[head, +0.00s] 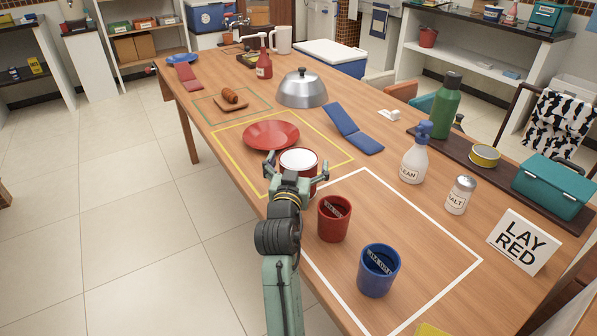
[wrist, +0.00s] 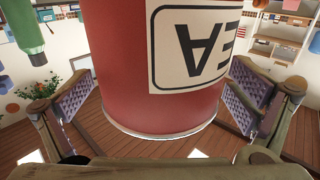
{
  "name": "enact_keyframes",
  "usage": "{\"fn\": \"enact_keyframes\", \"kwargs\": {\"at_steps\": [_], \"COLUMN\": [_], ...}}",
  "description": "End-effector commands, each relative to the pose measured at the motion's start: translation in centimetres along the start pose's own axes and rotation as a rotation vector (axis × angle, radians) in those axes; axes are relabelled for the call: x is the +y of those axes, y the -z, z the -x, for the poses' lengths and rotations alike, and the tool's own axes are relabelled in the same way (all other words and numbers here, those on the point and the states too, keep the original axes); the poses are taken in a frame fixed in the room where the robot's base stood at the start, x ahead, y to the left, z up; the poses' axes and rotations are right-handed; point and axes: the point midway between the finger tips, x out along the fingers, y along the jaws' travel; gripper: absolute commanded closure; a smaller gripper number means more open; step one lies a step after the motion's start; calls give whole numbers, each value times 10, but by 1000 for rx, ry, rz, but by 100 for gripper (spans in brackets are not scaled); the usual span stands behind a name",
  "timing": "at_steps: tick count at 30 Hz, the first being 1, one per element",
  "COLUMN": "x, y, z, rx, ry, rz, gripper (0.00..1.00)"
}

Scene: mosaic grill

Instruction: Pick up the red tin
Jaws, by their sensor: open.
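The red tin (head: 299,160) has a pale top and stands on the table by the near edge of the yellow outline. In the wrist view the tin (wrist: 130,75) fills the middle, with a white label whose letters appear upside down. My gripper (head: 297,172) is open, with one finger on each side of the tin. In the wrist view a gap shows between the tin and each finger pad. My gripper hides the tin's lower part in the head view.
A red plate (head: 272,135) sits just behind the tin. A red cup (head: 334,218) and a blue cup (head: 378,270) stand close by at the near right. A blue folded cloth (head: 353,130) lies to the right. Free tabletop (head: 420,235) lies inside the white outline.

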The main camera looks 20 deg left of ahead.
Motion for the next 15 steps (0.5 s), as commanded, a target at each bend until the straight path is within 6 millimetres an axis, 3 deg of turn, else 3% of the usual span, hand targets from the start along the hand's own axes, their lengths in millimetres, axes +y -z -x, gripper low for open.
{"fn": "enact_keyframes", "kwargs": {"at_steps": [7, 15], "x": [0, 0], "y": [0, 0], "z": [-2, -2], "rx": [0, -1], "ry": [0, 0], "rz": [0, 0], "gripper": [0, 17]}}
